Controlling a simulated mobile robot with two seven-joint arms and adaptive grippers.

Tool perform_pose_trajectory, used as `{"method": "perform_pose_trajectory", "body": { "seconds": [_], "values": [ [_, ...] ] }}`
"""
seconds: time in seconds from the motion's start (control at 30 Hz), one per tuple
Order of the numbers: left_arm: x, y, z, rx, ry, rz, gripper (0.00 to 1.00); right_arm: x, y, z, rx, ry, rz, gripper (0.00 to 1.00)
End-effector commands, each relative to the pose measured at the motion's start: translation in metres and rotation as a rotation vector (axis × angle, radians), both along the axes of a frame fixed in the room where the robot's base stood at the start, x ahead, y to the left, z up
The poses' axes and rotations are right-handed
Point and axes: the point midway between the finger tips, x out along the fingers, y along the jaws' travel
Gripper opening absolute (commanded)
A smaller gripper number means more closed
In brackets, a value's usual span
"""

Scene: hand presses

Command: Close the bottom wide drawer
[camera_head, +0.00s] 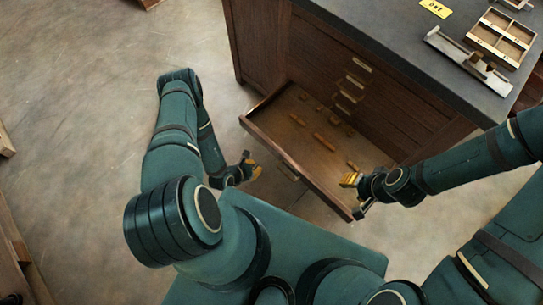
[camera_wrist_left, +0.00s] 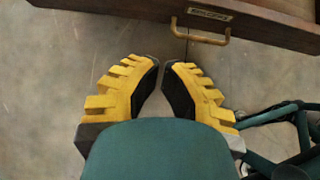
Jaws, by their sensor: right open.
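The bottom wide drawer (camera_head: 273,150) is pulled out from a dark wooden cabinet, with several small wooden pieces inside. Its front panel, with a brass handle (camera_wrist_left: 200,38) and label plate, crosses the top of the left wrist view. My left gripper (camera_head: 252,167) is low in front of the drawer front, left of the handle in the head view. In the left wrist view its two yellow and black fingers (camera_wrist_left: 162,66) lean together with a narrow gap, holding nothing visible; the handle is ahead of them. My right gripper (camera_head: 353,196) is open at the drawer's right front corner; contact is unclear.
The cabinet (camera_head: 265,50) has several shut drawers with handles above the open one. Its grey top (camera_head: 400,35) carries a wooden divided tray (camera_head: 500,38), a metal tool and a yellow card (camera_head: 436,8). The floor (camera_head: 80,90) at left is mostly clear.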

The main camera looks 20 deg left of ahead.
Motion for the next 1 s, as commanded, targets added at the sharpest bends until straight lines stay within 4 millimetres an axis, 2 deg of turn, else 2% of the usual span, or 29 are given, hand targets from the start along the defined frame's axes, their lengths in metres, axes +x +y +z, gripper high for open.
{"method": "perform_pose_trajectory", "body": {
  "seconds": [0.17, 0.57, 0.73, 1.0],
  "values": [
    [0.013, -0.005, -0.016, 0.0, 0.0, 0.0, 0.0, 0.001, 0.0, -0.008, 0.0, -0.002, 0.0, 0.47],
    [0.065, -0.025, -0.071, -0.002, 0.0, -0.003, 0.0, 0.006, -0.001, -0.034, -0.003, -0.014, -0.004, 0.47],
    [0.088, -0.033, -0.07, -0.002, -0.001, -0.003, 0.0, 0.007, -0.001, -0.038, -0.004, -0.018, -0.004, 0.47],
    [0.103, -0.038, -0.069, -0.002, 0.001, -0.001, 0.0, 0.008, -0.001, -0.041, -0.004, -0.019, -0.004, 0.47]
  ]
}}
